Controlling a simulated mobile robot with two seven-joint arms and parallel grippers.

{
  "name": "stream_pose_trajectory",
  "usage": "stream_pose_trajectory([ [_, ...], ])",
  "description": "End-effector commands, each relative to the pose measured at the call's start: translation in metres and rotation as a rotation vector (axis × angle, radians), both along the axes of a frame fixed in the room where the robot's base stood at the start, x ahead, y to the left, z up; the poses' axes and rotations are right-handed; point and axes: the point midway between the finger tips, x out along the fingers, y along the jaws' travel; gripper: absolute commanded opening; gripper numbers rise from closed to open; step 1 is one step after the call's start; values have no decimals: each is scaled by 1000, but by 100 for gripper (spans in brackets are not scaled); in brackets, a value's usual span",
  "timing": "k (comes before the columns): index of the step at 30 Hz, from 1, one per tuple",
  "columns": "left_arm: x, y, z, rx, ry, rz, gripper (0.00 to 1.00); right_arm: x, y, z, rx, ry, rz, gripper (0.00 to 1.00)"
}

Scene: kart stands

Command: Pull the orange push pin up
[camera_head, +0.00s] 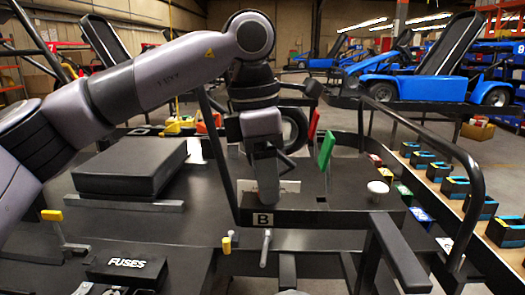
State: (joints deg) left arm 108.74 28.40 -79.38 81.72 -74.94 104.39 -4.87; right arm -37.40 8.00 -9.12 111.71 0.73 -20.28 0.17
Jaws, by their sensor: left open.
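My left arm comes in from the left, bends over at the top centre and points down. My left gripper (268,192) is low over the middle of the black kart frame, just behind the plate marked B (263,219). It is open; its fingertips are hard to make out against the dark parts. I cannot clearly pick out the orange push pin; it may be hidden behind the gripper. A small yellow-capped peg (228,242) and a grey T-shaped pin (266,248) stand in front of the B plate. My right gripper is not in view.
A green panel (326,151) and a bent black rail (472,180) stand to the right. Several bins (453,187) line the right side. A blue kart (430,65) stands behind.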

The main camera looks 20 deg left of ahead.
Motion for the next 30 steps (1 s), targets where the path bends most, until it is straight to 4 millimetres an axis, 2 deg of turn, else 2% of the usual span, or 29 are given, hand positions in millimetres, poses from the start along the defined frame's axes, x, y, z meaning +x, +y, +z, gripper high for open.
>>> stream_pose_trajectory([
  [5, 1, -1, -13, 0, 0, 0, 63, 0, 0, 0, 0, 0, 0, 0],
  [13, 1, -2, -15, -1, 0, 0, 63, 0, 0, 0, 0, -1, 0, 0],
  [14, 1, -2, -15, -1, 0, 0, 60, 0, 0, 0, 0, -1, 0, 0],
  [19, 1, -2, -15, -1, -1, -1, 4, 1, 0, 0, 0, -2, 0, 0],
  [30, 1, -2, -11, -2, -1, -1, 4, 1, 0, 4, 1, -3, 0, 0],
])
